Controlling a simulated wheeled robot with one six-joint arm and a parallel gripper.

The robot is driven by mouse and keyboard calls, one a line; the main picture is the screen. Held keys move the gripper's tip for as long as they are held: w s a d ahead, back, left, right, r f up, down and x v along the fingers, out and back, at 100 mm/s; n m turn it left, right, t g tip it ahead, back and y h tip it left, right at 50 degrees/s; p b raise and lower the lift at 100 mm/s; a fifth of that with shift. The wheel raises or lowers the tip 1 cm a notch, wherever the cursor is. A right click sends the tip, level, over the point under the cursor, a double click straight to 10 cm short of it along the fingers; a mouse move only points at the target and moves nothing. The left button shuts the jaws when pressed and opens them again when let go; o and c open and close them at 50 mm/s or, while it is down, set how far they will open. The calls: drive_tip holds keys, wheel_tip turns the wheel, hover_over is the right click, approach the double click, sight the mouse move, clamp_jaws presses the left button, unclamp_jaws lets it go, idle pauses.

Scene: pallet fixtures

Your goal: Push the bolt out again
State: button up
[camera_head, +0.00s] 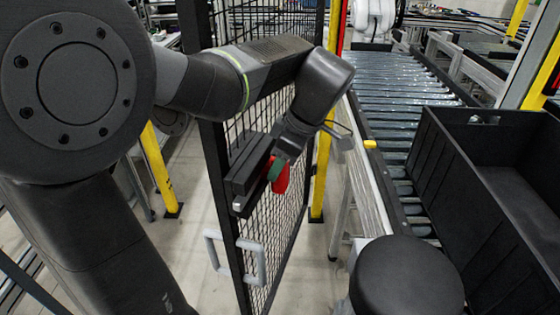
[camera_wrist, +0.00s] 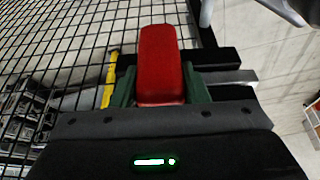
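The bolt's red handle (camera_head: 281,176) shows at the edge of the black mesh gate in the head view. In the wrist view the red handle (camera_wrist: 160,62) stands in the middle, between my two green fingers. My gripper (camera_head: 276,168) is at the handle, with a finger on each side and no clear gap. The black bolt housing (camera_head: 246,172) is mounted on the gate frame, with a light grey end (camera_head: 238,206) showing below it. A grey bar (camera_wrist: 228,76) runs behind the fingers in the wrist view. Part of the bolt is hidden by my gripper.
The mesh gate (camera_head: 285,225) has a pale grip handle (camera_head: 236,257) low on its frame. A yellow post (camera_head: 322,165) stands just behind the gripper. A roller conveyor (camera_head: 395,85) and a black crate (camera_head: 455,185) are to the right. Grey floor lies below.

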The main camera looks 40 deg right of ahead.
clamp_jaws()
drive_tip(key=shift+s+a+b, duration=0.15)
drive_tip(key=shift+s+a, duration=0.2)
drive_tip(key=shift+a, duration=0.35)
drive_tip(key=shift+s+a+b, duration=0.15)
drive_tip(key=shift+s+a, duration=0.2)
drive_tip(key=shift+a, duration=0.35)
drive_tip(key=shift+s+a+b, duration=0.15)
drive_tip(key=shift+s+a, duration=0.2)
drive_tip(key=shift+a, duration=0.35)
drive_tip(key=o, duration=0.5)
unclamp_jaws()
drive_tip(key=o, duration=0.3)
drive_tip(key=shift+s+a, duration=0.1)
drive_tip(key=shift+a, duration=0.1)
drive_tip(key=shift+d, duration=0.1)
drive_tip(key=v, duration=1.3)
drive_tip(key=shift+r+p, duration=0.35)
drive_tip(key=shift+r, duration=0.05)
